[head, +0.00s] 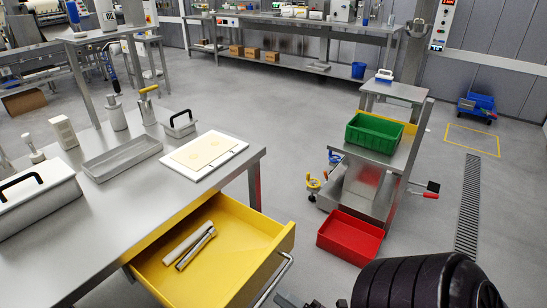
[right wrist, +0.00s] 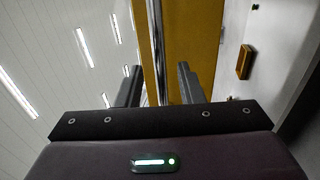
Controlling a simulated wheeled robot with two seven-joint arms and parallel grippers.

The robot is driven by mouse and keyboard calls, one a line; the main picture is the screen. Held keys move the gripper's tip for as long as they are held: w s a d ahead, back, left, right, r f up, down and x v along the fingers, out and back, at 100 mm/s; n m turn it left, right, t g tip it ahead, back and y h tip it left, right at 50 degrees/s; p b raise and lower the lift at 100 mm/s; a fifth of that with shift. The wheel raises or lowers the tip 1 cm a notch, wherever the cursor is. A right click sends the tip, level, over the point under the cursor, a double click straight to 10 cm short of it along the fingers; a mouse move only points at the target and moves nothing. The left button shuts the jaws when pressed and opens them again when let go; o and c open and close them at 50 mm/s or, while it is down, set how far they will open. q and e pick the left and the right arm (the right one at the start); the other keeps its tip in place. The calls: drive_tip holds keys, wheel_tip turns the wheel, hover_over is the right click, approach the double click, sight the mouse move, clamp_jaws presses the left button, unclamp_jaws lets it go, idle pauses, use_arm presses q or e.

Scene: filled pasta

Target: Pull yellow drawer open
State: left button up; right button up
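The yellow drawer (head: 240,235) stands well out from under the steel table, with a metal rod and a pale roller lying inside. A silver bar handle (head: 274,282) runs along its front. My right gripper (head: 300,301) is at the bottom edge of the head view, just right of the handle and mostly cut off. In the right wrist view, its two fingers (right wrist: 160,88) are apart. The yellow drawer front (right wrist: 178,40) and a silver bar (right wrist: 160,50) show between and beyond them; contact with the handle cannot be told. My left gripper is out of view.
The steel table (head: 75,255) carries a grey tray (head: 122,157), a white board (head: 204,155), and lidded containers. A red bin (head: 350,238) lies on the floor right of the drawer, beside a steel cart with a green crate (head: 374,133). Grey floor is clear between table and cart.

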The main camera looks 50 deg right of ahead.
drive_tip(key=shift+v, duration=1.5)
